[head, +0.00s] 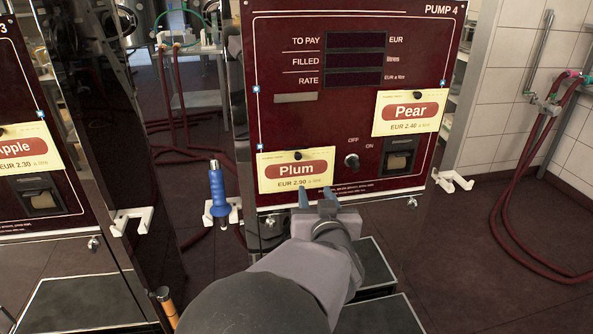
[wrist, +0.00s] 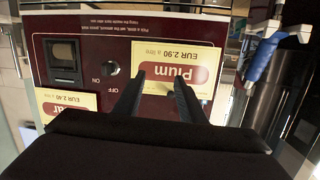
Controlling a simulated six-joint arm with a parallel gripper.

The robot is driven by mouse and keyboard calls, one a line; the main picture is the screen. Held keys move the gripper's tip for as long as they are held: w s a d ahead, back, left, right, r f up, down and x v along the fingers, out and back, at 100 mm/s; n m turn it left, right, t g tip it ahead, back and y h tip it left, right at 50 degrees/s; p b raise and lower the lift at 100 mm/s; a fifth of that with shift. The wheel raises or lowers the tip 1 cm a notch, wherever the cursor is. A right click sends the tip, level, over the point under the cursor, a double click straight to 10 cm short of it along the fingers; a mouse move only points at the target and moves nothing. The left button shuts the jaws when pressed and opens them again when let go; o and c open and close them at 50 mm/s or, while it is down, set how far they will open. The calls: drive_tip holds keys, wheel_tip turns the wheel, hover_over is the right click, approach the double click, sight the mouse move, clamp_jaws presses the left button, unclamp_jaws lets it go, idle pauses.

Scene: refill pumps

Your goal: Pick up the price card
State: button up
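A cream price card reading "Plum" (head: 296,170) is on the lower left of the dark red Pump 4 panel (head: 285,60), at a black peg. It shows upside down in the wrist view (wrist: 192,60). A similar "Pear" card (head: 409,112) is higher on the right, and an "Apple" card (head: 28,146) is on the pump at left. My gripper (head: 316,191) is just below the Plum card's lower right edge. In the wrist view its two fingers (wrist: 158,80) are apart with nothing held between them; whether they touch the card is unclear.
A blue-handled tool (head: 218,190) hangs left of the panel near a white hook (head: 234,211). An ON/OFF knob (head: 352,161) and a dark slot unit (head: 398,162) are right of the Plum card. Red hoses (head: 508,208) hang at far right.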

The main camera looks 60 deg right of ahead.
sight(298, 158)
drive_tip(key=r+t, duration=0.1)
drive_tip(key=w+a+r+t, duration=0.1)
drive_tip(key=r, duration=0.1)
drive_tip(key=w+r+m, duration=0.1)
drive_tip(key=shift+w+a+r+t, duration=0.15)
drive_tip(key=shift+a+t, duration=0.15)
drive_tip(key=shift+t, duration=0.1)
drive_tip(key=p+x, duration=0.2)
drive_tip(key=shift+d+p, duration=0.1)
drive_tip(key=shift+p, duration=0.3)
drive_tip(key=shift+s+d+x, duration=0.1)
drive_tip(key=shift+x, duration=1.2)
drive_tip(key=shift+s+d+x, duration=0.15)
drive_tip(key=shift+x, duration=1.15)
drive_tip(key=shift+r, duration=0.1)
